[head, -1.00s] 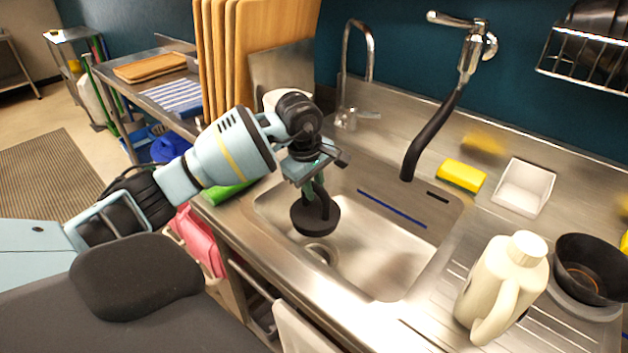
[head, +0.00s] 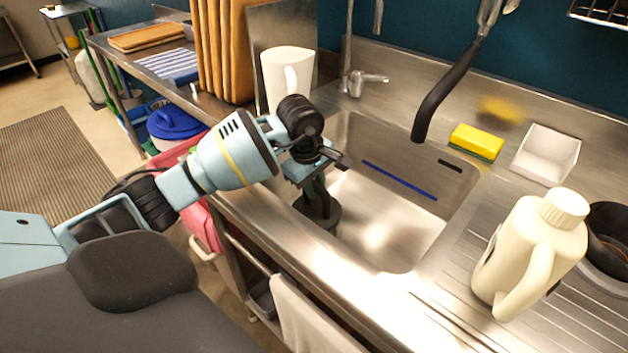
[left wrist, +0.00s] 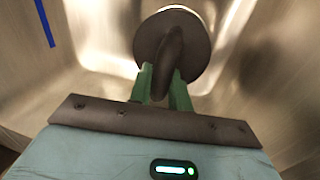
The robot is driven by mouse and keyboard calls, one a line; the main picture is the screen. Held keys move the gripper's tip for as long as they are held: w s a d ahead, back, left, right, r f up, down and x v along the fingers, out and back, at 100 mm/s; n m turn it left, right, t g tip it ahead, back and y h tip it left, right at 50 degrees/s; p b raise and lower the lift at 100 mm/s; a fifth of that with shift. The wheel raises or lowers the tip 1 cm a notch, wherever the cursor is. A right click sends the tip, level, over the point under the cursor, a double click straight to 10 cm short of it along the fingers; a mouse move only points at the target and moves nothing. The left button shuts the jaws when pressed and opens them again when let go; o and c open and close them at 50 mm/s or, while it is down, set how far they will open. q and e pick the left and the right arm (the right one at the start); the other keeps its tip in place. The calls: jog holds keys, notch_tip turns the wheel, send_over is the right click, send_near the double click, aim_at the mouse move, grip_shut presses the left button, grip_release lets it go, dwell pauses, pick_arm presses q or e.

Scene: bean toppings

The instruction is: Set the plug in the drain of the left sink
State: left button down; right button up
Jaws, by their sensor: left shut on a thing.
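The plug (head: 318,213) is a dark round disc with an upright handle, low inside the steel sink basin (head: 395,235). My left gripper (head: 318,190) reaches down into the basin and is shut on the plug's handle. In the left wrist view the green fingers of the left gripper (left wrist: 162,78) pinch the handle of the plug (left wrist: 146,42) from both sides. Bright metal curves show around the plug's edge there. The drain is hidden under the plug in the head view, and I cannot tell whether the plug is seated. My right gripper is out of view.
A black hose spout (head: 440,105) hangs over the basin's back edge, near a tap (head: 360,82). A white pitcher (head: 287,75) stands behind my left gripper. A yellow sponge (head: 476,142), a white tray (head: 546,155) and a cream jug (head: 530,255) stand to the right.

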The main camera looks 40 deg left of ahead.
aim_at(316, 207)
pick_arm(q)
jog(key=shift+f, duration=0.7)
jog(key=shift+s+a+f+b, duration=0.1)
jog(key=shift+a+f+b, duration=0.05)
jog(key=shift+f+b, duration=0.85)
jog(key=shift+f, duration=0.55)
jog(key=shift+d+f, duration=0.2)
jog(key=shift+f, duration=0.05)
